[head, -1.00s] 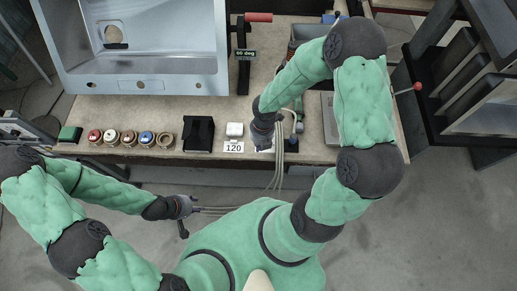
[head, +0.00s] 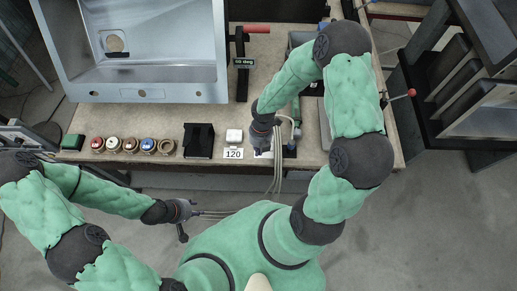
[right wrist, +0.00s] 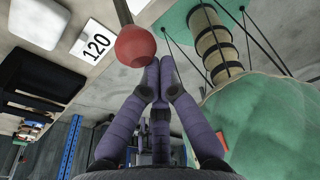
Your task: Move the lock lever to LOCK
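A red ball knob on a thin rod (right wrist: 135,45) is close to my right gripper in the right wrist view. I take it for the lock lever; no LOCK marking is readable. My right gripper (right wrist: 160,62) has its purple fingers drawn together at the tips, just beside the knob at its lower right; contact cannot be told. Nothing shows between the tips. In the head view my right gripper (head: 262,141) is over the bench's front edge and hides what is below it. My left gripper (head: 183,210) hangs in front of the bench, away from it; its fingers are too small to judge.
A white box with a "120" label (head: 233,154) and a black holder (head: 198,141) stand left of my right gripper. A red-handled lever (head: 256,28) is farther back.

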